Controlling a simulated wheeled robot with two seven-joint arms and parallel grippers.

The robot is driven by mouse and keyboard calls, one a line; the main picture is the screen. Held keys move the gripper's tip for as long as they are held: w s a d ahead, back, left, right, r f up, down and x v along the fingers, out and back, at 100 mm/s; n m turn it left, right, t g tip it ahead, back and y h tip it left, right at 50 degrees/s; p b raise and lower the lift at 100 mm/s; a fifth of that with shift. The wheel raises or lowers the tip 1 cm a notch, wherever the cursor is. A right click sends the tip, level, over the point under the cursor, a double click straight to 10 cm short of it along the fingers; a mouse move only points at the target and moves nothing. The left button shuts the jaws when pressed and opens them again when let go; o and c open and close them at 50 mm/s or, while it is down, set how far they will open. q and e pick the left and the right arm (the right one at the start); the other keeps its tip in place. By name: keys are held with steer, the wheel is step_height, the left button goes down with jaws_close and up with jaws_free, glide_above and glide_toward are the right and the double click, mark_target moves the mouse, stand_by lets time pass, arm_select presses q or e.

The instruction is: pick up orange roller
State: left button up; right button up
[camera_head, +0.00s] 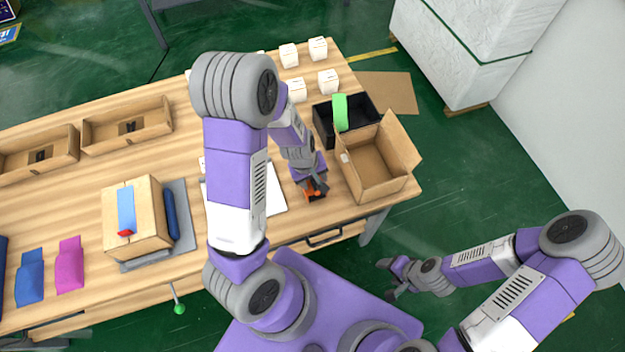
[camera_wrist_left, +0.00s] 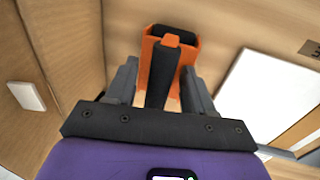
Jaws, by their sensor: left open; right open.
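The orange roller (camera_head: 313,196), orange with a black part, lies on the wooden table near its front edge, left of the open cardboard box. It also shows in the left wrist view (camera_wrist_left: 185,42), with its black part running toward my wrist. My left gripper (camera_head: 316,187) is right over it and partly hides it. In the left wrist view my left gripper (camera_wrist_left: 160,82) is open, with a finger on either side of the roller's black part. Whether the fingers touch it cannot be told. My right gripper (camera_head: 387,279) is open and empty, off the table in front.
The open cardboard box (camera_head: 386,187) stands close to the right of the roller. A black bin (camera_head: 324,126) holding a green roll (camera_head: 341,112) is behind it. A white sheet (camera_head: 274,192) lies left of the roller. Several small white boxes (camera_head: 328,81) stand at the back.

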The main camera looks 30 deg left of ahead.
arm_select(q)
steer(key=shift+r, duration=0.1)
steer(key=c, duration=0.9)
